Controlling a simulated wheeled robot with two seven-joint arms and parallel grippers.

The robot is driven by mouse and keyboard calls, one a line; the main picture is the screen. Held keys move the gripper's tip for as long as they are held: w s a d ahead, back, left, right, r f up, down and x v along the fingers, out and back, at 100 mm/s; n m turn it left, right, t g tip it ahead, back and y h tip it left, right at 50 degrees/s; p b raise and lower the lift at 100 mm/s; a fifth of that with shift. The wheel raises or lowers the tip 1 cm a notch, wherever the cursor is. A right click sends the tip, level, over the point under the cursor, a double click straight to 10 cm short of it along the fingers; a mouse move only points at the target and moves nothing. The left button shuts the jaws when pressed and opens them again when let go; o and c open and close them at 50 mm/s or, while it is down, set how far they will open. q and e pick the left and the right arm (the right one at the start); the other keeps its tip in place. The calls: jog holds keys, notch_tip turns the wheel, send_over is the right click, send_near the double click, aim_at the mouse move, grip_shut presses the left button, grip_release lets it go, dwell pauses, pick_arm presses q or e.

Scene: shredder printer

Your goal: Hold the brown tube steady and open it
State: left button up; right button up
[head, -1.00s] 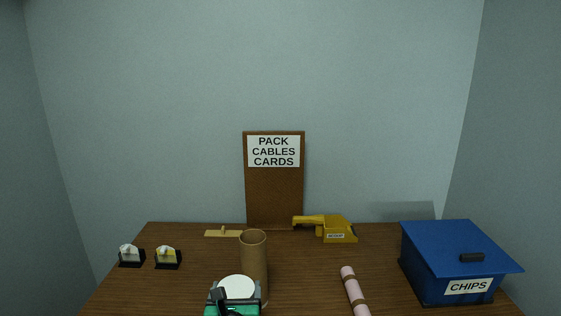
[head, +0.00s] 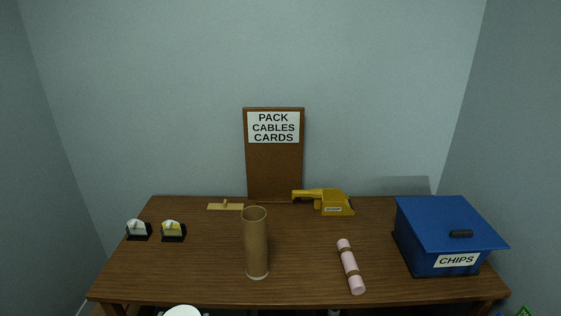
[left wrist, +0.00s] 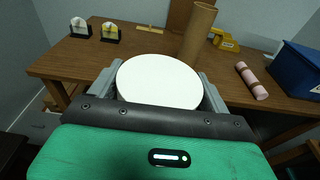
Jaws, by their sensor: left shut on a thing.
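The brown tube (head: 256,243) stands upright on the table, left of its middle, with its top open. It also shows in the left wrist view (left wrist: 196,35), beyond the white disc. My left gripper (left wrist: 158,88) is shut on a white round cap (left wrist: 158,82), one finger at each side. The cap shows at the bottom edge of the head view (head: 183,312), in front of the table and apart from the tube. A small green piece at the head view's lower right corner seems to belong to my right gripper; its fingers are hidden.
A pink roll (head: 350,267) lies right of the tube. A blue box labelled CHIPS (head: 443,244) stands at the right. A yellow tool (head: 326,201) and a sign board (head: 274,172) are at the back. Two small holders (head: 172,231) stand at the left. The front left tabletop is clear.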

pick_arm(q)
jog(key=shift+s+a+r, duration=0.15)
jog(key=shift+s+r, duration=0.05)
jog(key=shift+s, duration=0.25)
pick_arm(e)
jog(key=s, duration=0.3)
jog(key=shift+s+f+g, duration=0.15)
jog(key=shift+s+g, duration=0.25)
pick_arm(q)
jog(key=shift+w+d+r+m+g+h, duration=2.25)
jog(key=shift+d+r+m+h, duration=1.85)
jog(key=shift+d+r+h, duration=2.35)
jog(key=shift+w+d+f+m+g+h, duration=0.85)
jog(key=shift+w+d+f+m+g, duration=1.6)
jog(key=shift+d+f, duration=0.8)
notch_tip(320, 180, up, 11)
jog(key=w+d+n+t+y, duration=0.1)
jog(key=w+n+t+y, duration=0.1)
jog(key=n+t+y, duration=0.7)
jog(key=shift+w+d+r+n+y, duration=0.2)
jog(key=shift+w+d+n+y, duration=0.2)
jog(key=shift+n+y, duration=1.85)
